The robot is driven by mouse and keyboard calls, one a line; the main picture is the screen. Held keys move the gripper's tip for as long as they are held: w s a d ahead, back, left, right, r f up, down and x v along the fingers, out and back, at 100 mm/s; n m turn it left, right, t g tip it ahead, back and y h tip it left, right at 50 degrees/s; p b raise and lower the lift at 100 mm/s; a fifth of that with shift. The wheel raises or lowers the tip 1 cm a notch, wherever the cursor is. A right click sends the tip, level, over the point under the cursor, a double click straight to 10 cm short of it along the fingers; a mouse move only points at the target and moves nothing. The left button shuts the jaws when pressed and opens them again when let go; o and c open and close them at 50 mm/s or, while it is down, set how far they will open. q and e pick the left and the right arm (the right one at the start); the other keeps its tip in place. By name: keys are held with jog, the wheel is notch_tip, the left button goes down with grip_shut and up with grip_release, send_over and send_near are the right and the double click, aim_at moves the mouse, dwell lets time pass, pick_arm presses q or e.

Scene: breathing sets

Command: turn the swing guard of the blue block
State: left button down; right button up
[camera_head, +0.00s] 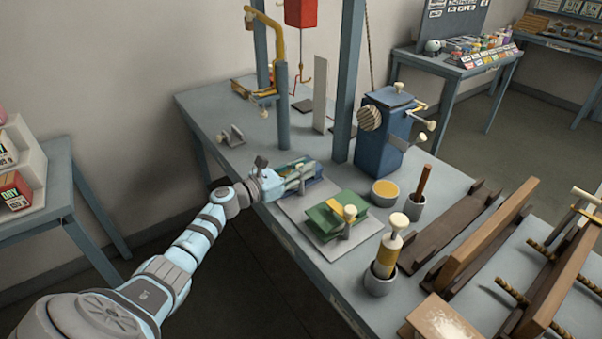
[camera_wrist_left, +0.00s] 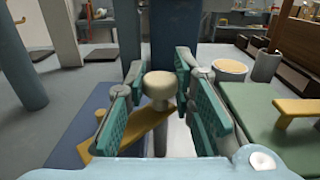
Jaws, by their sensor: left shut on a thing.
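The blue block (camera_wrist_left: 78,128) lies under my left gripper, with its yellow swing guard (camera_wrist_left: 128,142) lying slantwise across it in the left wrist view. A cream knob (camera_wrist_left: 160,85) stands at the guard's far end. My left gripper (camera_wrist_left: 161,95) is shut on this knob, its teal pads on either side. In the head view my left gripper (camera_head: 298,178) reaches over the blue block from the left and hides much of it. My right gripper is not in view.
A green block (camera_head: 332,215) with its own yellow guard and knob stands close beside the blue block on a light plate (camera_head: 300,215). A blue post (camera_head: 283,105) and a blue machine (camera_head: 382,145) stand behind. Cups (camera_head: 385,192) and wooden rails stand to the right.

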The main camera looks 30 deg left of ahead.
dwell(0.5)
pick_arm(q)
jog(key=c, duration=1.3)
grip_release()
jog(key=shift+a, duration=0.1)
jog(key=shift+c, duration=0.2)
jog(key=v, duration=0.7)
jog(key=shift+s+a, duration=0.2)
jog(key=shift+s, duration=0.05)
